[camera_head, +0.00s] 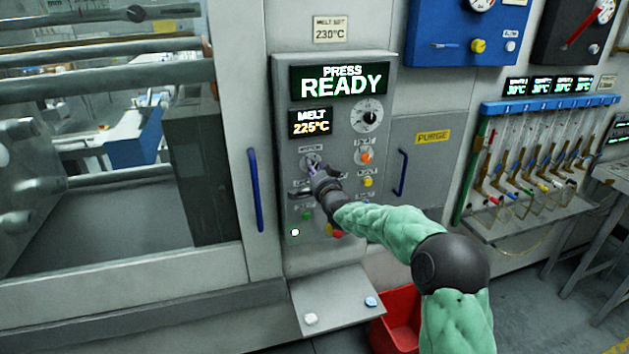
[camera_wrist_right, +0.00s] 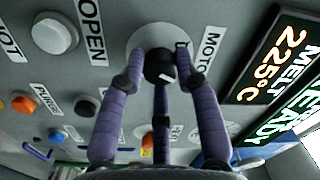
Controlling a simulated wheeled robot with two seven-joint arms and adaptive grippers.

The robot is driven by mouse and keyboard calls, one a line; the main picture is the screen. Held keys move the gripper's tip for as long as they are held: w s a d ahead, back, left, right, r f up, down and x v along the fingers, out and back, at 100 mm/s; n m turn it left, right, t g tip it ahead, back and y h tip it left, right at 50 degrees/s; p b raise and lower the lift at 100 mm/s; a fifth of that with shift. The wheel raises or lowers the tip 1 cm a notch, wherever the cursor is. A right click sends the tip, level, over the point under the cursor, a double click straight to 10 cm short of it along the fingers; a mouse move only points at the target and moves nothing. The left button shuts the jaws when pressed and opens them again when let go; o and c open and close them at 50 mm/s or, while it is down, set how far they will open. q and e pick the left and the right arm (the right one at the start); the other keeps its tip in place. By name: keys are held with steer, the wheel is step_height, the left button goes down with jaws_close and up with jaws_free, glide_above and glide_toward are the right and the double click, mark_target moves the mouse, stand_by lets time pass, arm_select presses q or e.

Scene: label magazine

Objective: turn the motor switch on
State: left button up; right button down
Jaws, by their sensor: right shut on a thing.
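The motor switch is a round black knob with a white mark on a light round plate (camera_wrist_right: 136,40). It sits beside a partly cut-off "MOTO" label in the right wrist view. My right gripper (camera_wrist_right: 161,70) has purple fingers around the knob (camera_wrist_right: 161,64) and is shut on it. The knob's white mark points towards the lower right of that view. In the head view my right gripper (camera_head: 314,171) reaches the control panel (camera_head: 283,130) and hides part of the switch. My left gripper is not in view.
The panel has a "PRESS READY" display (camera_head: 341,80), a "MELT 225°C" display (camera_head: 310,122), a dial (camera_head: 369,115) and several coloured buttons. Blue handles (camera_head: 255,190) (camera_head: 402,172) flank it. A small shelf (camera_head: 338,297) and a red bin (camera_head: 398,325) are below.

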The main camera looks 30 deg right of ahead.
steer(key=shift+m+b, duration=0.95)
steer(key=shift+m, duration=0.05)
steer(key=shift+r, duration=0.1)
steer(key=c, duration=0.9)
jaws_free()
steer(key=shift+s, duration=0.15)
steer(key=v, duration=1.1)
steer(key=shift+s, duration=0.35)
steer(key=shift+a, duration=0.1)
